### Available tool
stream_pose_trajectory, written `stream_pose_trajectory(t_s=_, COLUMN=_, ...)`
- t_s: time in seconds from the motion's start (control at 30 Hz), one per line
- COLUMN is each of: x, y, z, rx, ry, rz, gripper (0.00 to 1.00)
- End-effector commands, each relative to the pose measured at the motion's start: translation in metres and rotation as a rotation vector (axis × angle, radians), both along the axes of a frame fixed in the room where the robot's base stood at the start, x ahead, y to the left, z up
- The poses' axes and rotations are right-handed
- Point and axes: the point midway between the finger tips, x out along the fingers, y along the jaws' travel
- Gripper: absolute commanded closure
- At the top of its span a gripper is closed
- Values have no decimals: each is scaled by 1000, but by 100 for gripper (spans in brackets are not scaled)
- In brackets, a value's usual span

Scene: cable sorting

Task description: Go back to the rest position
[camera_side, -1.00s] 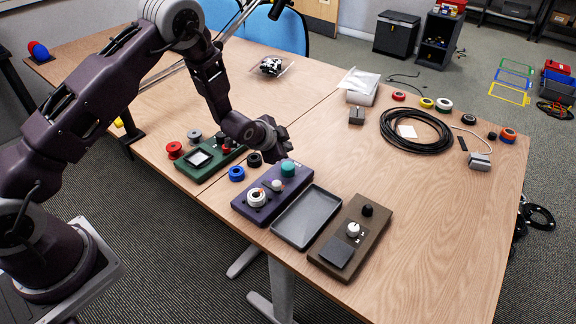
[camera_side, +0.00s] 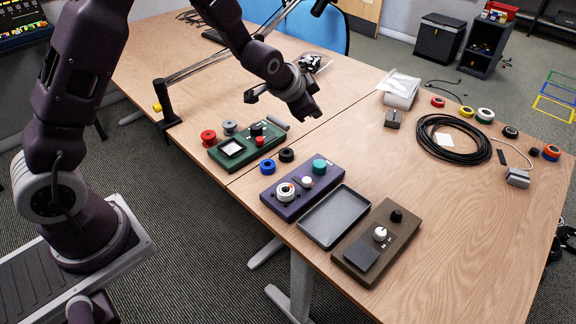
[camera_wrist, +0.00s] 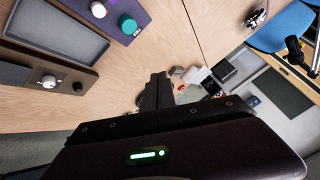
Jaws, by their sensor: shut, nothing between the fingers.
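My gripper (camera_side: 306,112) is in the air above the table, behind the purple board and right of the green board. It is shut and empty; its fingers also show in the wrist view (camera_wrist: 157,92). The purple board (camera_side: 302,190) carries a white ring, a small white knob and a teal knob. The green board (camera_side: 247,147) has a small screen. The grey tray (camera_side: 335,213) is empty, beside the brown board (camera_side: 377,247) with a white knob and a black knob.
Blue (camera_side: 267,167) and black (camera_side: 286,155) rings lie between the boards. A black cable coil (camera_side: 490,150) and several tape rolls lie at the right. A slanted metal arm on a post (camera_side: 165,100) stands at the back left.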

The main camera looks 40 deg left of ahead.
Motion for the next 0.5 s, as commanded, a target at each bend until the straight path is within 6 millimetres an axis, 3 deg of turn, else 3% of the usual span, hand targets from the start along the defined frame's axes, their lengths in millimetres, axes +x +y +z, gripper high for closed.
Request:
stream_pose_trajectory(t_s=0.03, x=-22, y=-2, z=41, rx=-45, ry=4, rz=37, gripper=100)
stream_pose_trajectory(t_s=0.1, x=-63, y=-5, z=85, rx=-109, ry=33, rz=94, gripper=100)
stream_pose_trajectory(t_s=0.17, x=-106, y=-9, z=117, rx=-162, ry=59, rz=140, gripper=100)
stream_pose_trajectory(t_s=0.23, x=-161, y=-13, z=145, rx=-216, ry=91, rz=192, gripper=100)
stream_pose_trajectory(t_s=0.3, x=-218, y=-16, z=161, rx=-263, ry=123, rz=242, gripper=100)
stream_pose_trajectory(t_s=0.4, x=-289, y=-20, z=168, rx=-308, ry=162, rz=307, gripper=100)
stream_pose_trajectory(t_s=0.5, x=-338, y=-22, z=163, rx=-333, ry=193, rz=355, gripper=100)
